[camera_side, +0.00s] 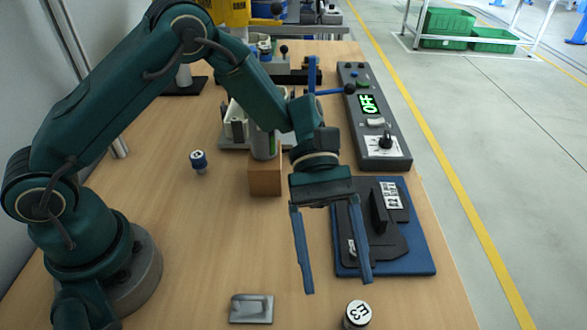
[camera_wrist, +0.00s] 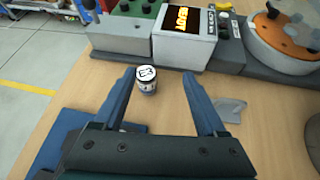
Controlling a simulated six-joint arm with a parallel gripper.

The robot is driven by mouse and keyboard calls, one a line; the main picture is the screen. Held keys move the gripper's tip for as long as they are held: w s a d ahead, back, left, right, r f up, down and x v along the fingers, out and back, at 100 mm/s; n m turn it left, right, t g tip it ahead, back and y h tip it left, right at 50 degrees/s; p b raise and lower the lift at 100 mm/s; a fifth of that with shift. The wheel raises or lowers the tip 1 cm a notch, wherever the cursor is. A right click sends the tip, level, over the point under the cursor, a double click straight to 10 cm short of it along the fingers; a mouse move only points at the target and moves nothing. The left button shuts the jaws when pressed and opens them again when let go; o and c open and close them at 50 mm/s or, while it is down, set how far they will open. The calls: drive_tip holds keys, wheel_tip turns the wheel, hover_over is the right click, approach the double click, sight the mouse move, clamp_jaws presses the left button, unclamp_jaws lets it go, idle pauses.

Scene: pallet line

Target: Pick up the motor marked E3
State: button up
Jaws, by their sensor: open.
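The motor marked E3 (camera_side: 356,314) stands upright on the wooden table near the front edge of the side view, its white round label facing up. In the wrist view the motor (camera_wrist: 147,80) shows between the two fingers, close to the left fingertip. My gripper (camera_side: 338,287) is open and empty, its blue fingers pointing down. The fingertips show just above the motor in the side view, apart from it. In the wrist view my gripper (camera_wrist: 158,73) has its fingers spread wider than the motor.
A grey metal bracket (camera_side: 251,309) lies left of the motor. A blue board (camera_side: 425,258) with black parts is behind my gripper. A blue-capped piece (camera_side: 199,161), a wooden block (camera_side: 265,182) and a control box reading OFF (camera_side: 400,152) stand farther back. The table's left middle is mostly clear.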

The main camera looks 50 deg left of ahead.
sight(358, 311)
drive_tip(key=f, duration=0.1)
drive_tip(key=w+d+f+n+h, duration=0.1)
drive_tip(key=shift+w+d+f+n+h, duration=0.15)
drive_tip(key=shift+w+f+n+h, duration=0.15)
drive_tip(key=shift+f+n, duration=0.1)
drive_tip(key=shift+x, duration=2.4)
drive_tip(key=shift+c, duration=0.3)
clamp_jaws()
